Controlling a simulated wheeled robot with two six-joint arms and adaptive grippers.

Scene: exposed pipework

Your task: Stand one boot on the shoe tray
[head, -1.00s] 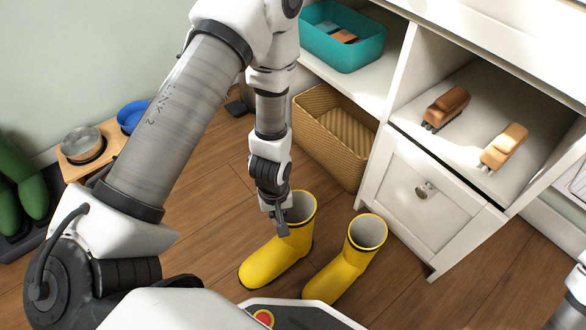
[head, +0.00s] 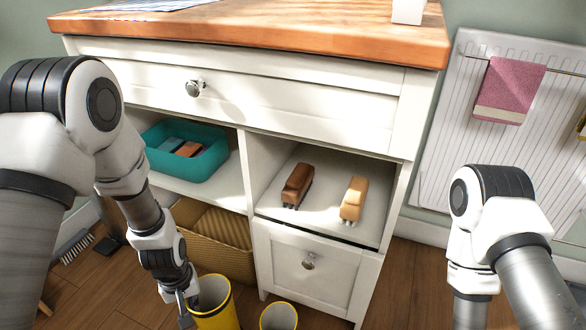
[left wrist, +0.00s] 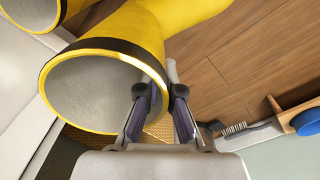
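Two yellow boots show in the head view, cut off by the bottom edge. The left boot (head: 222,312) stands beside the right boot (head: 279,317). My left gripper (head: 186,312) is at the left boot's rim. In the left wrist view my left gripper (left wrist: 160,95) has one finger inside the boot opening and one outside. The rim of this boot (left wrist: 145,35) passes between them, and a gap shows between the fingers. The other boot (left wrist: 25,14) is at the upper left there. My right gripper is out of view; only its arm shows. The shoe tray is not in view now.
A white cabinet (head: 318,268) stands close behind the boots. A brush (left wrist: 238,128) lies on the floor, with a blue bowl (left wrist: 308,122) nearby.

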